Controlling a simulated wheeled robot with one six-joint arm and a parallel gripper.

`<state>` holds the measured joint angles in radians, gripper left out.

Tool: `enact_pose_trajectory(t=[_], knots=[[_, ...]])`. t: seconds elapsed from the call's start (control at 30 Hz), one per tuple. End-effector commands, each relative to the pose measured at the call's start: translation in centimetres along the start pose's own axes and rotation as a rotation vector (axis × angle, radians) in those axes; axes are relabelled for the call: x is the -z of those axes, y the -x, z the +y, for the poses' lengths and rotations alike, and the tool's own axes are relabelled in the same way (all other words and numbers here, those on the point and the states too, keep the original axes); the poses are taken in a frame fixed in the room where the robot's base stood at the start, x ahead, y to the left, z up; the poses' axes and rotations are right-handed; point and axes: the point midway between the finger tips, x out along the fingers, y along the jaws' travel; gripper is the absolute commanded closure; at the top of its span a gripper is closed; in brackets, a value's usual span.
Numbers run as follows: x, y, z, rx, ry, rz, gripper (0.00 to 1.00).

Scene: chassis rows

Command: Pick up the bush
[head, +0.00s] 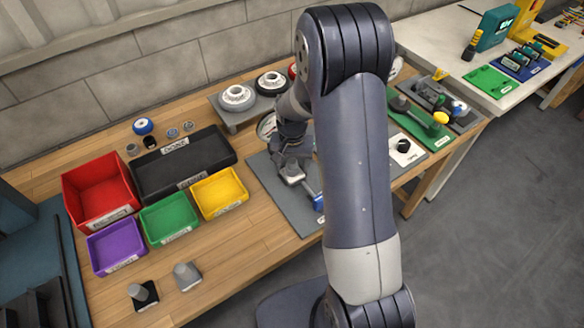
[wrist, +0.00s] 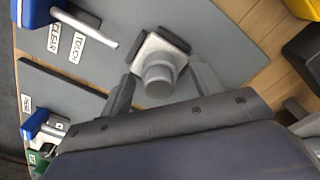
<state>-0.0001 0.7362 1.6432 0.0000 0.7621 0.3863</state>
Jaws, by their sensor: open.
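The bush (wrist: 158,77), a grey round post on a pale square base, stands on a grey mat in the wrist view. Dark blocks sit at two sides of its base; I cannot tell whether they touch it. My gripper (wrist: 162,72) is open, with one finger to each side of the bush. In the head view my gripper (head: 291,158) is low over the grey mat (head: 265,178), with the pale base (head: 292,173) just below it. My arm hides part of the mat and bench there.
A blue-handled fixture (head: 318,203) with CLEAR and TOUCH labels stands close by. Red (head: 82,180), purple (head: 95,238), green (head: 150,207) and yellow (head: 232,177) bins and a black DONE tray (head: 170,150) lie left. Two small posts (head: 187,275) (head: 143,293) stand at the front left.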

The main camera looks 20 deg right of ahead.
Motion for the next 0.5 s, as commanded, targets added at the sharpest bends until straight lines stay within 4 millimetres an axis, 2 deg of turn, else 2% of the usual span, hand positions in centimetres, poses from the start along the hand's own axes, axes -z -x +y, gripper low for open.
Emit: enact_pose_trajectory(t=[0.07,0.5], knots=[[0.00,0.01,0.00,0.000,0.000,0.000,0.39],[0.00,0.03,0.00,0.000,0.000,0.000,0.75]])
